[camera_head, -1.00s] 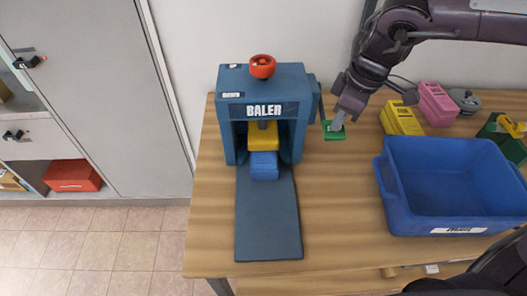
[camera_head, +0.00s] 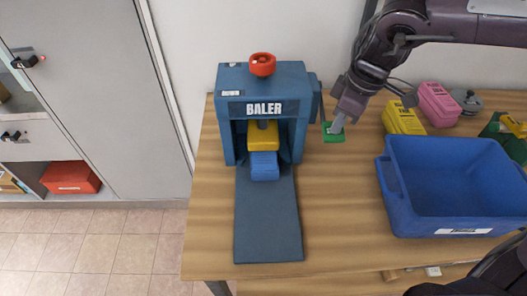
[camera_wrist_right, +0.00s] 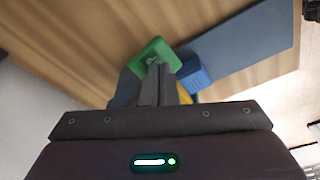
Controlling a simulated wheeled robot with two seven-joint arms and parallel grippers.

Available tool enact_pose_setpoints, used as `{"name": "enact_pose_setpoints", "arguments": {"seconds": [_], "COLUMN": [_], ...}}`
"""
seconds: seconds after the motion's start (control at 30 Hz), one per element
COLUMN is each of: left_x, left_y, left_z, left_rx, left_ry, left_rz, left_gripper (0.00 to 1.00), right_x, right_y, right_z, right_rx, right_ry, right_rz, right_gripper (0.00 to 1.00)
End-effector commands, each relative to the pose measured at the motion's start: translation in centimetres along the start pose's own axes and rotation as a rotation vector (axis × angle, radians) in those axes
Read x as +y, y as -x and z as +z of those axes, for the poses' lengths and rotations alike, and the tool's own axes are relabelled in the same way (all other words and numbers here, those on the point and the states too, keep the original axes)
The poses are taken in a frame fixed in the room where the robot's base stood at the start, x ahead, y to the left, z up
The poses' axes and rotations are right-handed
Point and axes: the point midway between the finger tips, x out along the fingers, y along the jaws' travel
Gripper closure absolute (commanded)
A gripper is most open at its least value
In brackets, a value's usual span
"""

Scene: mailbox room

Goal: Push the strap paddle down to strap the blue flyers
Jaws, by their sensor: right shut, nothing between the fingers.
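The blue baler (camera_head: 228,112) stands on the table with a red knob (camera_head: 262,64) on top. Blue flyers (camera_head: 264,166) stick out of its opening, under a yellow press block (camera_head: 262,135). The green strap paddle (camera_head: 327,137) is at the baler's right side, low and roughly flat. My right gripper (camera_head: 337,127) is shut and empty, pointing down with its tips at the paddle; I cannot tell whether they press on it. In the right wrist view, the shut fingers (camera_wrist_right: 159,72) overlap the green paddle (camera_wrist_right: 148,53), with the blue flyers (camera_wrist_right: 195,74) beside it. My left gripper is not in view.
A blue crate (camera_head: 389,190) stands at the right of the table. Yellow (camera_head: 403,118) and pink (camera_head: 436,103) bundles lie behind it. A dark blue ramp (camera_head: 267,220) runs forward from the baler. The table between ramp and crate is clear.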

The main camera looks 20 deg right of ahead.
Motion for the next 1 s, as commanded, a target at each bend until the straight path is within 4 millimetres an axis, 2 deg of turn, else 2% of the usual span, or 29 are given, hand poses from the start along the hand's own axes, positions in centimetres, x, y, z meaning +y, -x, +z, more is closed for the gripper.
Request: {"name": "enact_pose_setpoints", "arguments": {"seconds": [0.47,1.0], "left_x": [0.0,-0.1], "left_y": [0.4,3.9], "left_z": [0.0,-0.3], "left_rx": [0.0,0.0], "left_ry": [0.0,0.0], "left_rz": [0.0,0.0], "left_gripper": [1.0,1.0], "right_x": [0.0,0.0], "right_y": [0.4,5.8], "right_z": [-0.1,-1.2], "right_rx": [-0.001,0.0], "right_ry": [0.0,-0.001], "right_rz": [-0.001,0.001], "right_gripper": [1.0,1.0]}}
